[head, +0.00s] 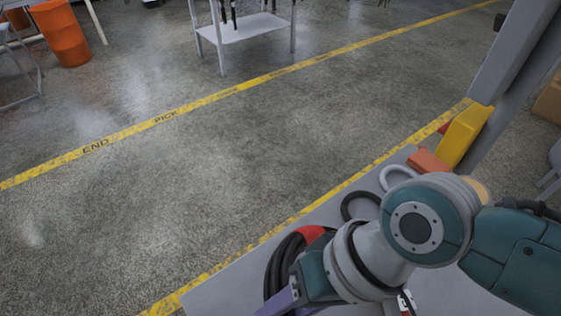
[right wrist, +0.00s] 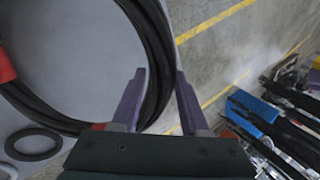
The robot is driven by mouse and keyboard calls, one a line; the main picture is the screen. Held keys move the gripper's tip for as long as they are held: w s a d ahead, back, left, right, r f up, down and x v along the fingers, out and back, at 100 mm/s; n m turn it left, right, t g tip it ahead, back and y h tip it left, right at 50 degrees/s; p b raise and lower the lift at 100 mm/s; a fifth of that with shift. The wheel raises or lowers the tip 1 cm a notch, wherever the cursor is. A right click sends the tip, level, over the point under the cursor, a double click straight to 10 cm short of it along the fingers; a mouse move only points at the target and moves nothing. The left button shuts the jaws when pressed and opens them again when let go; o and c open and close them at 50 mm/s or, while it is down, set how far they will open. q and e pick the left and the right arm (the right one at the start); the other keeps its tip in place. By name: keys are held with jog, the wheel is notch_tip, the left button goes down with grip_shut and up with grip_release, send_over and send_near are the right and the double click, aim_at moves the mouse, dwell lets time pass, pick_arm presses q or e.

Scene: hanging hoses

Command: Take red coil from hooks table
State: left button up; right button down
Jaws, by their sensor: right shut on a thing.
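The red coil (head: 279,270), a black hose coil with a red band (head: 312,233), lies at the near edge of the grey-white table (head: 225,293) in the head view. In the right wrist view the coil (right wrist: 152,50) runs as several black strands between the purple fingers of my right gripper (right wrist: 160,73). The gripper is shut on these strands. In the head view only part of a purple finger shows beside the coil, and my right arm hides much of the table. My left gripper is not in view.
A dark ring (head: 349,203) and a light grey ring (head: 387,173) lie farther along the table, near an orange-red block (head: 428,162) and a yellow block (head: 462,137). A grey post stands behind them. The floor left of the table is clear.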

jog(key=shift+w+d+r+g+y+b, duration=0.8)
jog(key=shift+w+d+r+y+b, duration=0.55)
jog(key=shift+d+r+y+b, duration=3.8)
jog(key=r+p, duration=0.1)
jog(key=p, duration=0.1)
jog(key=d+r+h+p, duration=0.1)
jog(key=r+p, duration=0.1)
jog(key=p, duration=0.1)
jog(key=d+r+h+p, duration=0.1)
jog(key=r+p, duration=0.1)
jog(key=shift+d+r+h, duration=0.1)
jog(key=shift+r+h, duration=0.15)
jog(key=shift+r, duration=0.1)
